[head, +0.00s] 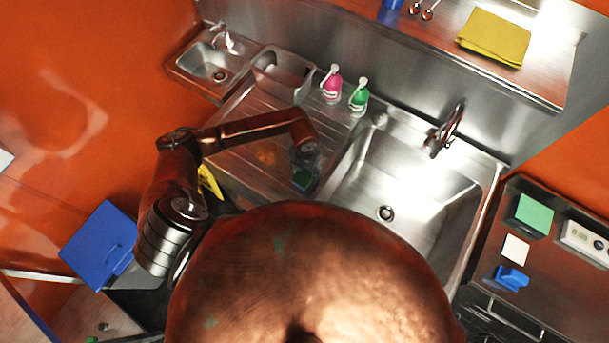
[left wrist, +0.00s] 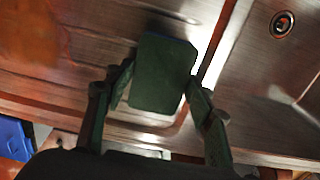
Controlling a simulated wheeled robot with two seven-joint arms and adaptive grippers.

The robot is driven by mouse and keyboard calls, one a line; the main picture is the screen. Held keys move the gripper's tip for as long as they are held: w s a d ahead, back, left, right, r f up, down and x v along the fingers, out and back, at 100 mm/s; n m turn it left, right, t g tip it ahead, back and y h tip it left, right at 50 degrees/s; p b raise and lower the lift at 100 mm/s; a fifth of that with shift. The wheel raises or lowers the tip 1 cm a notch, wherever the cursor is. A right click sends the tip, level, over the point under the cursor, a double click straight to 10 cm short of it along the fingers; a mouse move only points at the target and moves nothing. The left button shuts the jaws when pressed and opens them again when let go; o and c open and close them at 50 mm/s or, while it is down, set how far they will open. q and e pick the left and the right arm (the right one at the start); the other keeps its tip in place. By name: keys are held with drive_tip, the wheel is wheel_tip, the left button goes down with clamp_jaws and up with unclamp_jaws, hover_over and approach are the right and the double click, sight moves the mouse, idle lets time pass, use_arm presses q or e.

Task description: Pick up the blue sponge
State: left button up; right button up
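The sponge (head: 302,180) lies on the drainboard (head: 232,160) left of the large sink basin. In the left wrist view the sponge (left wrist: 163,75) shows a dark green face with a thin blue edge at its far end. My left gripper (head: 306,155) is right at the sponge. In the left wrist view the fingers of my left gripper (left wrist: 160,80) are spread, one on each side of the sponge, which nearly fills the gap. Firm contact cannot be made out. My right gripper is not in view.
A pink bottle (head: 331,84) and a green bottle (head: 359,97) stand behind the drainboard. The large basin (head: 410,185) with its tap (head: 445,130) lies to the right. A large copper dome (head: 310,280) fills the front. A yellow cloth (head: 494,38) lies on the shelf.

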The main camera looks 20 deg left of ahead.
sight(305, 174)
use_arm(q)
drive_tip(key=shift+c, duration=1.3)
drive_tip(key=shift+r, duration=0.15)
drive_tip(key=shift+r+b, duration=0.5)
drive_tip(key=shift+r, duration=0.1)
drive_tip(key=shift+w+r+b, duration=0.1)
drive_tip(key=shift+r+b, duration=0.35)
drive_tip(key=shift+r, duration=0.3)
drive_tip(key=s+r, duration=0.2)
drive_tip(key=s+d+r+b, duration=0.1)
drive_tip(key=s+r, duration=0.1)
drive_tip(key=r, duration=0.1)
drive_tip(key=shift+s, duration=0.1)
drive_tip(key=s+d+r+b, duration=0.2)
drive_tip(key=s+r, duration=0.3)
drive_tip(key=s, duration=0.4)
drive_tip(key=shift+s+d, duration=0.25)
drive_tip(key=shift+s, duration=0.05)
drive_tip(key=shift+o, duration=0.5)
drive_tip(key=c, duration=0.4)
